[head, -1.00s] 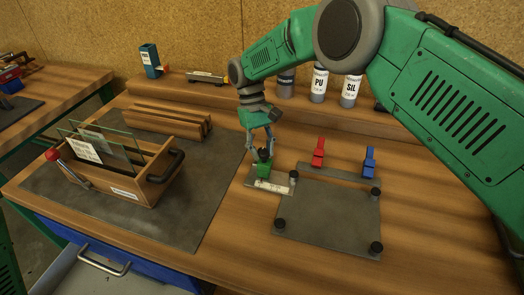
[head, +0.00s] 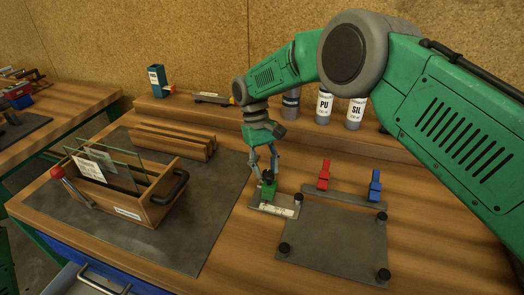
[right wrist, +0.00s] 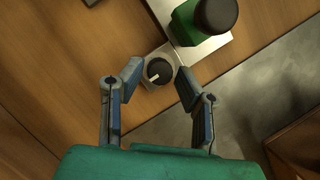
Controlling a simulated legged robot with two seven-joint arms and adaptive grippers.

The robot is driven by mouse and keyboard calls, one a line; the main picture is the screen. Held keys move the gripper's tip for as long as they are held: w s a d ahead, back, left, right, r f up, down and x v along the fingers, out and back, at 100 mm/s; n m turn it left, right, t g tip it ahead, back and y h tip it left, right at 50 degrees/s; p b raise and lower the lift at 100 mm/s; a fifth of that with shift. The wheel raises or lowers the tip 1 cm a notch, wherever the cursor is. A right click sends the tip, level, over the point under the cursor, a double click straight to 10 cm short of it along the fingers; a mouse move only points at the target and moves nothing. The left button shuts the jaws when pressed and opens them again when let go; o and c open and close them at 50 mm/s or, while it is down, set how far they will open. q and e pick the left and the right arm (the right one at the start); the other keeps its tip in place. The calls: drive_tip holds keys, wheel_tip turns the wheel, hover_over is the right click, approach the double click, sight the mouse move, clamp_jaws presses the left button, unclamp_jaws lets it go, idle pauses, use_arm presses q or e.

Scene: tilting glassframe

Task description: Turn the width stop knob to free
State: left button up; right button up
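The width stop knob (right wrist: 159,71) is a round black knob with a white pointer mark, on a small metal plate in the right wrist view. The pointer is toward the lower left of that picture. My right gripper (right wrist: 161,76) is open, with one blue-grey fingertip on each side of the knob; I cannot tell whether they touch it. In the head view, my right gripper (head: 268,176) is low at the green block (head: 269,190) on the scale plate (head: 287,210); the knob cannot be made out there. My left gripper is not in view.
A dark plate (head: 335,245) with black corner knobs lies to the right, near a red clamp (head: 324,175) and a blue clamp (head: 375,187). A wooden frame (head: 125,195) holding glass stands left on a grey mat (head: 190,235). Bottles stand behind my right arm.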

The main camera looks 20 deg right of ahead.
drive_tip(key=v, duration=1.1)
drive_tip(key=shift+w, duration=0.3)
drive_tip(key=shift+f, duration=0.15)
